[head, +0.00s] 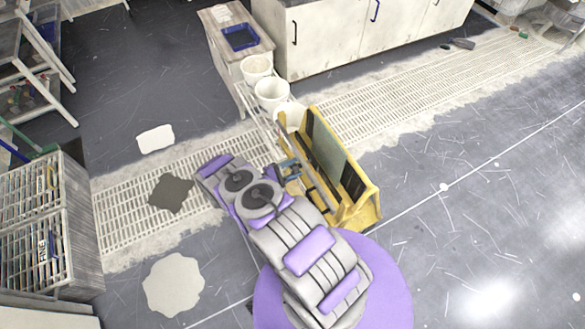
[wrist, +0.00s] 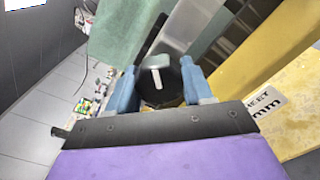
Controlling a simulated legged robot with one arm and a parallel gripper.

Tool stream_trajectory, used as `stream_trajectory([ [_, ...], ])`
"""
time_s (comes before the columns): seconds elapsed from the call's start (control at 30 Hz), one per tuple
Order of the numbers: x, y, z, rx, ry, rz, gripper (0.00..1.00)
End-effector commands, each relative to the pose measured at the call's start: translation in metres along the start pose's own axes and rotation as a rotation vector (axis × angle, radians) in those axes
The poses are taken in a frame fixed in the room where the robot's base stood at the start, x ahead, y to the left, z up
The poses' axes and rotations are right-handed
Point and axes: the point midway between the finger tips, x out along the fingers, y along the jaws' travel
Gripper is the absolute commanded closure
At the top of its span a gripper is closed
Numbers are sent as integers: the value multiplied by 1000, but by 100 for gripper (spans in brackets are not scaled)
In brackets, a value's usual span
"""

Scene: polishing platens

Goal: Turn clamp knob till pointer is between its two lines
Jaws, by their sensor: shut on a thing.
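My gripper (wrist: 160,82) has its two blue fingers on either side of a dark clamp knob (wrist: 160,92) in the wrist view and is shut on it. A pale T-shaped piece (wrist: 156,76) shows between the fingers over the knob; I cannot tell whether it is the pointer. The two lines cannot be made out. In the head view my gripper (head: 290,169) is at the left side of a yellow stand (head: 362,209) with a grey-green panel (head: 326,150). The knob is too small and hidden to tell there.
White buckets (head: 271,93) stand in a row behind the yellow stand, near a bench with a blue tray (head: 239,37). A rack (head: 37,232) stands at the left. White and dark patches lie on the floor.

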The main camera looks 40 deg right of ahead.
Motion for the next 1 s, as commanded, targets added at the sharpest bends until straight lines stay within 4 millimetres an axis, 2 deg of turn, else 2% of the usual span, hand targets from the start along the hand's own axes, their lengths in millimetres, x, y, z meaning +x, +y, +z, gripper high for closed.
stream_trajectory([
  [0.3, 0, -1, 0, -1, 0, -2, 80],
  [0.33, 0, -1, 0, -1, 0, -2, 47],
  [0.57, 0, -1, 0, -1, 0, -1, 25],
  [0.87, -2, 0, 0, -1, 1, -1, 24],
  [1.0, -17, 0, -2, 0, 4, 0, 24],
])
